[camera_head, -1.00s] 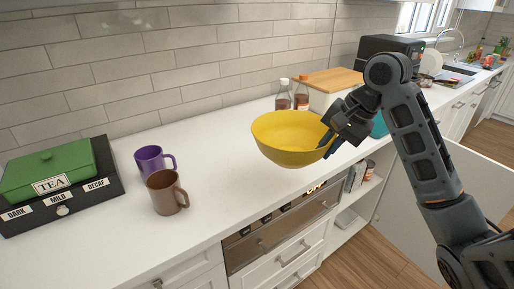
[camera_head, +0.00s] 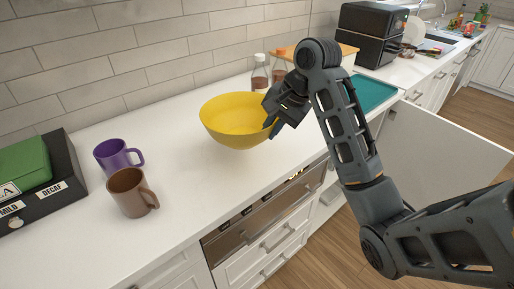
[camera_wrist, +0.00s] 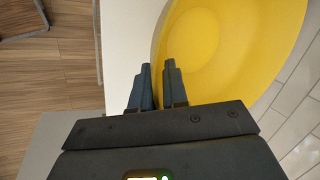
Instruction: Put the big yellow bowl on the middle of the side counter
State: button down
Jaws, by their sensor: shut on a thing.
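The big yellow bowl (camera_head: 238,122) is upright over the white counter (camera_head: 185,185) in the head view. My gripper (camera_head: 271,118) is shut on the right side of its rim. In the wrist view the bowl (camera_wrist: 232,45) fills the upper right, and the gripper's fingertips (camera_wrist: 157,80) are at its near rim. The bowl looks held a little above the counter; any gap beneath it is hard to see.
A purple mug (camera_head: 117,156) and a brown mug (camera_head: 129,192) stand left of the bowl, near a black tea box (camera_head: 62,185). Two bottles (camera_head: 261,75) stand behind the bowl. A teal tray (camera_head: 374,93) lies to the right. An open cabinet door (camera_head: 440,150) sticks out below.

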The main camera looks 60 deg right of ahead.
aim_at(257, 136)
jog(key=shift+w+a+f, duration=0.6)
jog(key=shift+f, duration=0.1)
jog(key=shift+w+a+f+b, duration=0.5)
jog(key=shift+w+f+b, duration=0.1)
jog(key=shift+w, duration=0.2)
jog(key=shift+f+b, duration=1.25)
jog(key=shift+f, duration=0.7)
jog(key=c, duration=1.1)
grip_release()
jog(key=shift+c, duration=0.2)
